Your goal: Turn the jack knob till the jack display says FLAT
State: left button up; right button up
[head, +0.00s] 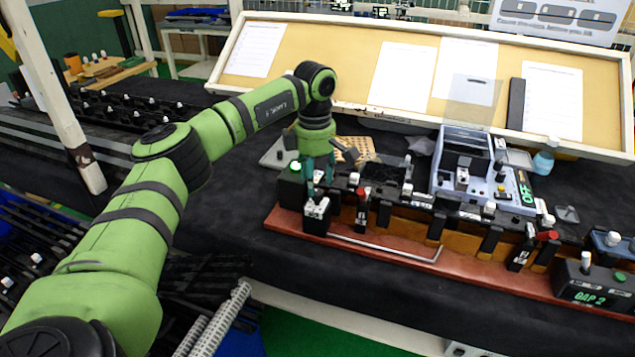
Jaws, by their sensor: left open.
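My left gripper (320,183) points down at the left end of the long reddish-brown board (390,262). Its fingers are apart, just above or beside a small white-topped part (317,208); I cannot tell whether they touch it. A black box (290,188) with a lit green button stands just left of the fingers. No display reading FLAT shows. At the right, a black box (572,290) has a white knob (586,259) and a green display (590,298) that seems to read GAP 2. I cannot tell which part is the jack knob. My right gripper is not in view.
A blue-grey machine (455,180) with a green OFF display (526,190) stands behind the board. Several black clips and red and white knobs line the board. A tilted pinboard (350,62) with papers closes the back. Dark bench cloth (240,235) is free at front left.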

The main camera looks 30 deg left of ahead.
aim_at(317, 193)
pick_arm(q)
jog(key=f, duration=0.3)
jog(key=shift+w+d+f+p, duration=0.1)
jog(key=shift+w+f+p, duration=0.05)
jog(key=shift+w+p, duration=0.25)
jog(key=shift+s+f, duration=0.15)
jog(key=shift+c, duration=0.8)
grip_shut()
jog(key=shift+n, duration=0.6)
jog(key=n, duration=0.5)
jog(key=shift+f, duration=0.1)
jog(key=n, duration=0.3)
jog(key=shift+n, duration=0.3)
jog(key=n, duration=0.4)
jog(key=shift+n+p, duration=0.3)
jog(key=shift+n, duration=1.6)
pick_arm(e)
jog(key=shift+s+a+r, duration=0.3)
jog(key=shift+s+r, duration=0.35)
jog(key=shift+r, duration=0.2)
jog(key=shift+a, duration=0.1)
